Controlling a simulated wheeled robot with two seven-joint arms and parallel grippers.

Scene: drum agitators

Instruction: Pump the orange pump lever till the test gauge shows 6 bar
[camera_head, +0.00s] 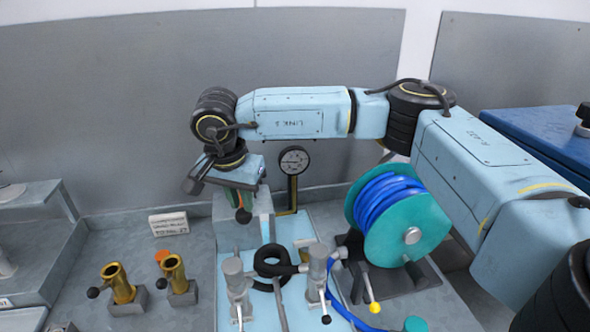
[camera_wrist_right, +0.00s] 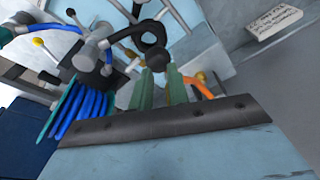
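The orange pump lever (camera_wrist_right: 203,90) shows partly in the right wrist view and runs behind one finger. A black ball knob (camera_wrist_right: 157,62), apparently its end, is at my fingertips. In the head view this knob (camera_head: 243,215) is just below my right gripper (camera_head: 240,196). The green fingers (camera_wrist_right: 161,88) stand close together around or against the knob; whether they are shut on it is not clear. The pump body (camera_head: 258,212) is largely hidden by my wrist. My left gripper is not in view.
A teal reel with blue hose (camera_head: 410,235) stands at right. Valves with levers and a black hose coil (camera_head: 272,260) are in front. Two brass cups (camera_head: 118,285) and a white sign (camera_head: 168,223) are at left. A grey wall (camera_head: 110,100) closes the back.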

